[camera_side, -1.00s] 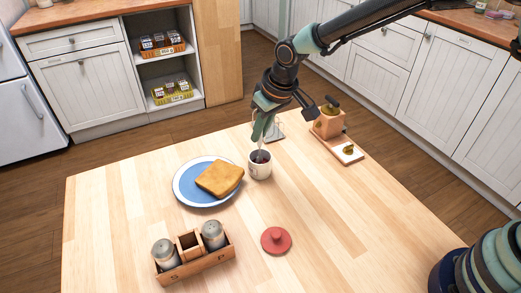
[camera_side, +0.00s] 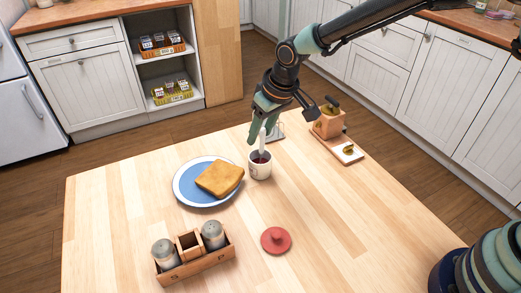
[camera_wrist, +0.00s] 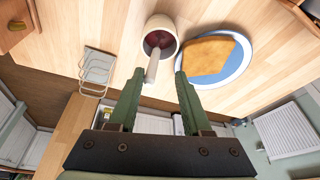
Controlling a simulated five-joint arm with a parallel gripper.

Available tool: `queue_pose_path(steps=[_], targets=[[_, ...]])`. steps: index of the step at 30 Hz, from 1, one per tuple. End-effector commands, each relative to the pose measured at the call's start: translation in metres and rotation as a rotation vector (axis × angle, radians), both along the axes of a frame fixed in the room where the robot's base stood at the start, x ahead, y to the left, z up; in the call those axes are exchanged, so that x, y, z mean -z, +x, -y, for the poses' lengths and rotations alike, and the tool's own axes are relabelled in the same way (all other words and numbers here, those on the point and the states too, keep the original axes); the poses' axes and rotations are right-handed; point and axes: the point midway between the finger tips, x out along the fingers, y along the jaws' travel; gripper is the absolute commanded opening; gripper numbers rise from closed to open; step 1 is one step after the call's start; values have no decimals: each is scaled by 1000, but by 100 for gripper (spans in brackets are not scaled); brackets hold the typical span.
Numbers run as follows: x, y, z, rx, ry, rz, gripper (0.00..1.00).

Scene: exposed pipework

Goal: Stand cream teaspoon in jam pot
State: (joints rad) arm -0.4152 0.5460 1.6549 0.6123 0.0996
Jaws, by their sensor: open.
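The jam pot (camera_side: 260,170) is a small white pot with dark red jam inside, standing on the wooden table. The cream teaspoon (camera_side: 262,138) stands in it, leaning a little, with its pale handle sticking up out of the mouth. In the wrist view the pot (camera_wrist: 168,28) is ahead of the fingers, and the handle (camera_wrist: 152,66) points back between them. My gripper (camera_side: 264,122) is above the pot around the handle's upper end. Its two fingers are apart in the wrist view (camera_wrist: 156,78). The bowl of the spoon is hidden in the jam.
A blue and white plate (camera_side: 187,191) with toast (camera_side: 219,178) is left of the pot. A red lid (camera_side: 276,240) and a shaker caddy (camera_side: 205,262) lie nearer. A wire rack (camera_wrist: 96,68) and a wooden stand (camera_side: 328,126) are behind. Table front right is clear.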

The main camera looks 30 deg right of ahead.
Motion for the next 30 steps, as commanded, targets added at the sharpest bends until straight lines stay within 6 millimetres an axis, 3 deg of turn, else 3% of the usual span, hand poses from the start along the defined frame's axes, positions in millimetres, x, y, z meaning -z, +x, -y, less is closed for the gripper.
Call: queue_pose_path(steps=[18,30], targets=[[-99,-30,13,0,1,3,49],[-110,-34,15,0,0,0,49]])
